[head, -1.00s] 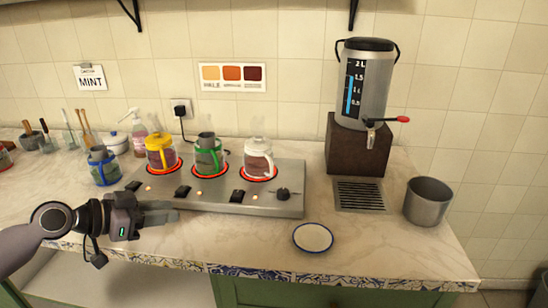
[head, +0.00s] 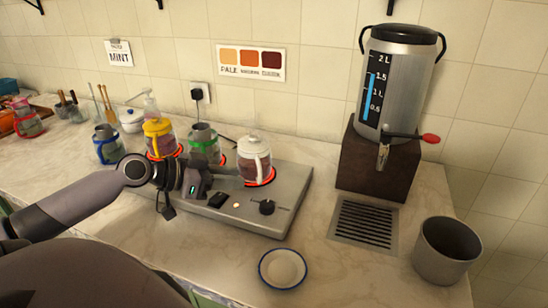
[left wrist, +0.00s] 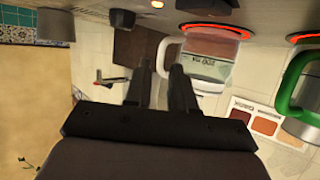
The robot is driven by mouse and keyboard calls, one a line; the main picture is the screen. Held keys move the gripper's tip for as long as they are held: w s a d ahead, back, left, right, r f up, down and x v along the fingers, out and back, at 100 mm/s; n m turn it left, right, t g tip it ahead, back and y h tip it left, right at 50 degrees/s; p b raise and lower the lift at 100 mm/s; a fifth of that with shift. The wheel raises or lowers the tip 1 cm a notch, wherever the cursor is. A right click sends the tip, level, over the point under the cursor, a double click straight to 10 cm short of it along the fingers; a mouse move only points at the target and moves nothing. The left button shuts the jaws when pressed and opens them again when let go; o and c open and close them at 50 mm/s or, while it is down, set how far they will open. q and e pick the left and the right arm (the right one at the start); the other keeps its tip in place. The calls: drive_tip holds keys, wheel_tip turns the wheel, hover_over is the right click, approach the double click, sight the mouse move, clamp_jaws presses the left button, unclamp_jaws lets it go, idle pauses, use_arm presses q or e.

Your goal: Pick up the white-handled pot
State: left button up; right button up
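The white-handled pot (head: 254,157) is a glass pot with a white lid and white handle. It stands upright on the right-hand glowing red burner of the hot plate (head: 281,190). It also shows upside down in the left wrist view (left wrist: 212,62), with its white handle facing my fingers. My left gripper (head: 228,172) is open and empty, just left of and in front of this pot. In the left wrist view its two fingertips (left wrist: 160,66) are apart, with the handle close at their tips. I cannot tell whether they touch it. My right gripper is not in view.
A yellow-handled pot (head: 159,134) and a green-handled pot (head: 203,141) stand on the other burners, left of the white one. A metal urn (head: 400,85) stands on a dark box at right. A saucer (head: 282,268) and a metal bucket (head: 447,250) are near the front.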

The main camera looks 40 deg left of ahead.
sight(260, 180)
use_arm(q)
drive_tip(key=shift+x, duration=0.8)
drive_tip(key=shift+w+r+x, duration=0.1)
drive_tip(key=shift+r+x, duration=0.05)
drive_tip(key=shift+x, duration=0.8)
drive_tip(key=shift+w+r+x, duration=0.1)
drive_tip(key=shift+r+x, duration=0.05)
drive_tip(key=shift+x, duration=1.9)
drive_tip(key=shift+a, duration=0.1)
clamp_jaws()
